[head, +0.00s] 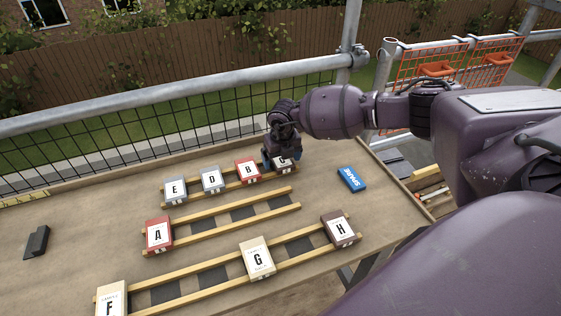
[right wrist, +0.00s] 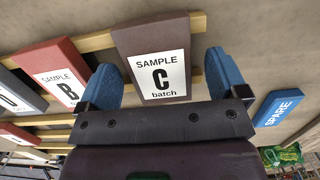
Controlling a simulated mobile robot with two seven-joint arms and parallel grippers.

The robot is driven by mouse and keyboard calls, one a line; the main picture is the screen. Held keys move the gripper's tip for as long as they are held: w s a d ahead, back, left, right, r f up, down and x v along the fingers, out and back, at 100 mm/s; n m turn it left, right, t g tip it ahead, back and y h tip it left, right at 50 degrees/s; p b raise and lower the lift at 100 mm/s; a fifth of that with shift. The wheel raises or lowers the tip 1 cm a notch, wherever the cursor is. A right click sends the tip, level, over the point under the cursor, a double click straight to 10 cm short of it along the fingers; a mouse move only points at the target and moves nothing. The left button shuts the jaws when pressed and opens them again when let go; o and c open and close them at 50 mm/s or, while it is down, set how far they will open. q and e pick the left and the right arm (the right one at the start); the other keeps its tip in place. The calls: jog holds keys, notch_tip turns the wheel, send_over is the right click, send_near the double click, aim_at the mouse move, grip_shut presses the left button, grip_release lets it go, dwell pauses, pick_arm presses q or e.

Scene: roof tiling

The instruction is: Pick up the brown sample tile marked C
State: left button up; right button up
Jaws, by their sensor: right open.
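The brown sample tile marked C (right wrist: 158,35) rests on the wooden rails (right wrist: 95,42) in the right wrist view. In the head view the tile (head: 284,166) shows only in part, at the right end of the back row. My right gripper (right wrist: 165,75) is open, with a blue finger on each side of the tile's near part. I cannot tell whether the fingers touch it. In the head view my right gripper (head: 277,158) hangs over the tile and hides much of it. My left gripper is in neither view.
Red tile B (head: 248,170) sits just left of C, with tiles D (head: 211,179) and E (head: 174,190) beyond. The blue SPARE block (head: 352,178) lies to the right on bare table. Tiles A (head: 158,234), G (head: 258,258), H (head: 340,230) and F (head: 111,298) sit on nearer rails.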

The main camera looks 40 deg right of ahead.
jog(key=shift+r, duration=0.1)
jog(key=c, duration=1.1)
jog(key=shift+r, duration=0.15)
